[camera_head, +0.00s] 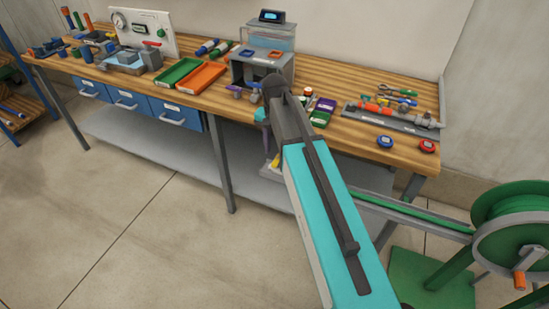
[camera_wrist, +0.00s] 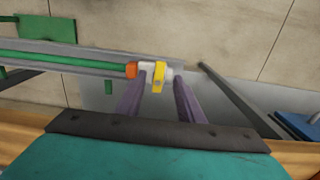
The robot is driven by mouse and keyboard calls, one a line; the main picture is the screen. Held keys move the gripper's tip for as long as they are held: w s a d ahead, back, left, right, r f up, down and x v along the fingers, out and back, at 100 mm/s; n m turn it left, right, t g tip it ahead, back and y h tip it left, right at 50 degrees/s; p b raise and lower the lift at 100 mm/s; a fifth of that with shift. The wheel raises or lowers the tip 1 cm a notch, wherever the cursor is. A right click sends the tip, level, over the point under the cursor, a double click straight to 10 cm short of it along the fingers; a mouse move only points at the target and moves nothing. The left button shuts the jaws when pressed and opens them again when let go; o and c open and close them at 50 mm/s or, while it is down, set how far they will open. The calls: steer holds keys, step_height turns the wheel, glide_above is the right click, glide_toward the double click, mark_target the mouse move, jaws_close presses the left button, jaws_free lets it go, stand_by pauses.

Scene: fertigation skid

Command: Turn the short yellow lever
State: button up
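The short yellow lever (camera_wrist: 158,79) sits on a pale valve body at the end of a green hose, with an orange collar (camera_wrist: 132,70) beside it. In the wrist view it lies between the two purple fingers of my gripper (camera_wrist: 161,84). The fingers are apart, one on each side of the lever in the picture. I cannot tell whether they touch it or how far below them it is. In the head view a bit of yellow (camera_head: 275,163) shows below the bench edge, next to my gripper (camera_head: 267,139); my arm hides much of that area.
A green hose reel (camera_head: 513,225) stands at right, its hose lying in a grey channel (camera_head: 425,218) that runs under my arm. The wooden bench (camera_head: 340,75) carries trays, tools and fittings above a grey lower shelf (camera_head: 150,140). The floor at front left is clear.

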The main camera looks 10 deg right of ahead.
mark_target(275, 163)
steer(key=shift+f+p, duration=0.35)
steer(key=shift+f, duration=2.5)
steer(key=shift+c, duration=0.4)
jaws_close()
